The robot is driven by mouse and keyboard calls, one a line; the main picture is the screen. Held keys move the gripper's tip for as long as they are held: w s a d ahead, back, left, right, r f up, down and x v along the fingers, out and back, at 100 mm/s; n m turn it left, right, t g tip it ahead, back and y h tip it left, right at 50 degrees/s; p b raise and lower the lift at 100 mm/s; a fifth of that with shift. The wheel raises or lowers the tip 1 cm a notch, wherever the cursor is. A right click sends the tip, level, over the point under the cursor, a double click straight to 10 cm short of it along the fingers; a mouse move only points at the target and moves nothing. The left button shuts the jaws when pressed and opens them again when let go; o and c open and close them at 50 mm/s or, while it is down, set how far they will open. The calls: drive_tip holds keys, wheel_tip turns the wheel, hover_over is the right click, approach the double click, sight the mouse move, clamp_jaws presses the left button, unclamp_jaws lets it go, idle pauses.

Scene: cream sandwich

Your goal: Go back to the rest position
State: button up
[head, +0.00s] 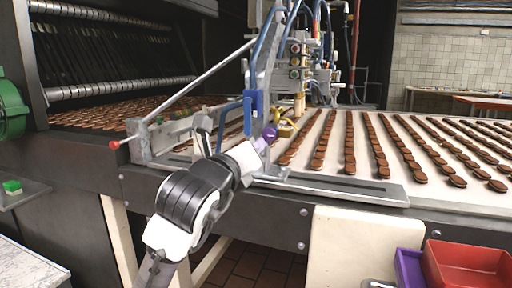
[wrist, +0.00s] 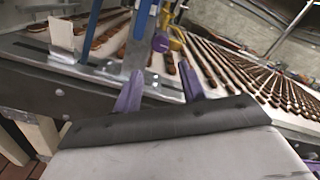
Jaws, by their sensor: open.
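My gripper (wrist: 160,68) shows in the wrist view with its two purple fingers spread apart and nothing between them. In the head view my gripper (head: 263,143) is at the front edge of the conveyor, close to a round purple knob (head: 270,131); my arm reaches up to it from the lower middle. The knob also shows in the wrist view (wrist: 160,42), beyond the gap between the fingertips. I cannot tell whether a fingertip touches anything. The finger details are too small to tell in the head view.
The conveyor (head: 328,182) carries rows of brown biscuits (head: 380,158). A metal frame with a blue clamp (head: 253,108) and a slanting rod (head: 200,80) stands close by the gripper. Red (head: 468,265) and purple (head: 408,268) bins sit at lower right. A green button (head: 12,187) is at left.

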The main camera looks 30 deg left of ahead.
drive_tip(key=shift+v, duration=0.85)
